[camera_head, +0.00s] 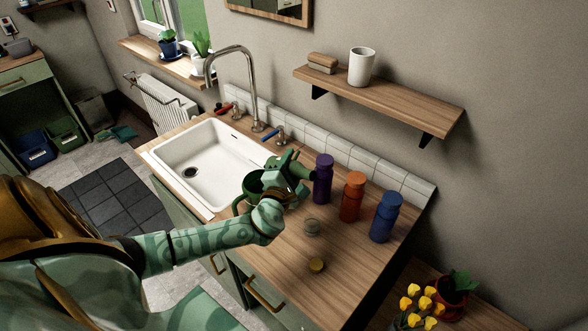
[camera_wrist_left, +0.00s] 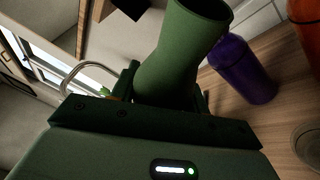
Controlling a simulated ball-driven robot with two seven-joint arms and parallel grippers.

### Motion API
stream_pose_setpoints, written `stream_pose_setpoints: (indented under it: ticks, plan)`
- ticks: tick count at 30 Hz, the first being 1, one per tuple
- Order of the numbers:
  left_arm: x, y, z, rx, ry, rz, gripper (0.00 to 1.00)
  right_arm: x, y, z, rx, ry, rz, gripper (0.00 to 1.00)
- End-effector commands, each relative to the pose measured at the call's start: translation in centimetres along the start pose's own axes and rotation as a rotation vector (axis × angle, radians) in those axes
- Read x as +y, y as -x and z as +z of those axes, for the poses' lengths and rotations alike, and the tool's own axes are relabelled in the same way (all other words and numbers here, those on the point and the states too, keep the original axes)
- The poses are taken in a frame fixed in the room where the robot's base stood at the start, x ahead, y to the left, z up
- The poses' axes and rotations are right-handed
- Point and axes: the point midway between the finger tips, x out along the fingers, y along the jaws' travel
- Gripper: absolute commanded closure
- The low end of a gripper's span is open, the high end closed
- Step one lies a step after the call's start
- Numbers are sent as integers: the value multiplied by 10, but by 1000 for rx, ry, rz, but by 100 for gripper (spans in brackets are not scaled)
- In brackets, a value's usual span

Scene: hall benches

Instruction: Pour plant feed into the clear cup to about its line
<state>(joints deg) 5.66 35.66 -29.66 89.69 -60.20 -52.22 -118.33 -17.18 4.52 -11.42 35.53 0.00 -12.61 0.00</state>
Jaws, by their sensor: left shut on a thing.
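My left gripper (camera_head: 287,172) is shut on a green container (camera_wrist_left: 178,55), held above the counter between the sink and the purple bottle. In the left wrist view the container leans, its open mouth facing up and right; its contents are hidden. In the head view the gripper covers much of it. The small clear cup (camera_head: 311,228) stands on the counter below and right of the gripper, apart from it. It also shows at the right edge of the left wrist view (camera_wrist_left: 308,145). Its line and fill are too small to tell. My right gripper is out of view.
A purple bottle (camera_head: 323,179), an orange bottle (camera_head: 351,197) and a blue bottle (camera_head: 385,217) stand behind the cup. The white sink (camera_head: 207,158) is left, with a tap (camera_head: 252,92). Bare counter lies at the front right.

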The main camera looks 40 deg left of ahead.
Motion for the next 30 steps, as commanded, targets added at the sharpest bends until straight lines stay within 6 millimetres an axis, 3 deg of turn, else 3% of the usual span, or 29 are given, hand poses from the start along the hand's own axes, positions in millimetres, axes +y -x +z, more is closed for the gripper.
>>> stream_pose_setpoints:
  ticks: [8, 30]
  plan:
    - [-9, -1, -7, -32, -136, 55, 83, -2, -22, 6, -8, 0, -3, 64]
    - [-6, -1, -5, -35, -142, 59, 83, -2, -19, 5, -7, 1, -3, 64]
